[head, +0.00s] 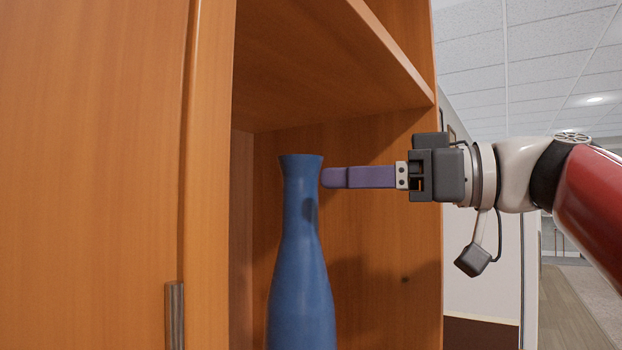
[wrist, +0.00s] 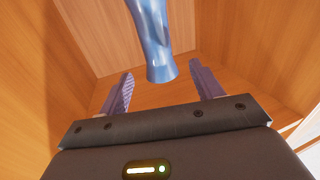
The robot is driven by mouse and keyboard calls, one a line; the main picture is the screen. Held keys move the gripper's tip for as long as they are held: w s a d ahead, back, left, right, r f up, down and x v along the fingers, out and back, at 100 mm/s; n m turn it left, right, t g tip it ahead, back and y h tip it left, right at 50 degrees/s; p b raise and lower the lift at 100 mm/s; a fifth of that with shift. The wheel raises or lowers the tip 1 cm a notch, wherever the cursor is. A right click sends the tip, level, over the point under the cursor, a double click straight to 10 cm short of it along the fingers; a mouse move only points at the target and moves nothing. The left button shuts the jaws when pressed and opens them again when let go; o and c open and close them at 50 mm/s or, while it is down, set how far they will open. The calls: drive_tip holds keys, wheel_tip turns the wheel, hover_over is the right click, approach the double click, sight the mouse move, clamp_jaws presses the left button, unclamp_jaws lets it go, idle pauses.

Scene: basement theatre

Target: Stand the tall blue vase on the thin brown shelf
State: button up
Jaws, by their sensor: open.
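The tall blue vase (head: 303,270) stands upright in an open bay of the wooden cabinet, its lower end cut off by the picture edge in the head view. In the wrist view the vase (wrist: 158,45) shows ahead of and between my two fingers. My gripper (head: 328,177) reaches in from the right at the height of the vase's neck. Its purple fingers (wrist: 160,78) are apart, with nothing held. The fingertips lie close to the neck; whether they touch it I cannot tell. What the vase stands on is hidden.
A brown shelf board (head: 330,70) spans the cabinet above the vase. A wooden door or panel (head: 95,170) with a metal handle (head: 174,315) fills the left. The cabinet's side wall (head: 428,260) stands below my wrist. Open room and floor (head: 570,310) lie to the right.

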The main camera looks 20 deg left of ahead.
drive_tip(key=d, duration=0.4)
drive_tip(key=w+d+r+m+t+h, duration=0.1)
drive_tip(key=w+d+m+t, duration=0.35)
drive_tip(key=t, duration=0.45)
drive_tip(key=w+d+r+m+t+h, duration=0.1)
drive_tip(key=w+d+r+m+t, duration=0.15)
drive_tip(key=d+m+t, duration=0.5)
drive_tip(key=w+d+f+m+t+h, duration=0.1)
drive_tip(key=d+f+m+h, duration=0.3)
drive_tip(key=f+h, duration=0.45)
drive_tip(key=w+d+f+m+t+h, duration=0.15)
drive_tip(key=d+f+m+h, duration=0.25)
drive_tip(key=f+h, duration=0.5)
drive_tip(key=s+f+g, duration=0.4)
drive_tip(key=s+f, duration=0.2)
drive_tip(key=f, duration=0.5)
drive_tip(key=s+f+n+g+y, duration=0.1)
drive_tip(key=s+f+g, duration=0.4)
drive_tip(key=f, duration=0.6)
drive_tip(key=s+f+g, duration=0.4)
drive_tip(key=s+f, duration=0.3)
drive_tip(key=f, duration=0.5)
drive_tip(key=shift+a+n+g, duration=0.35)
drive_tip(key=shift+n+g, duration=0.05)
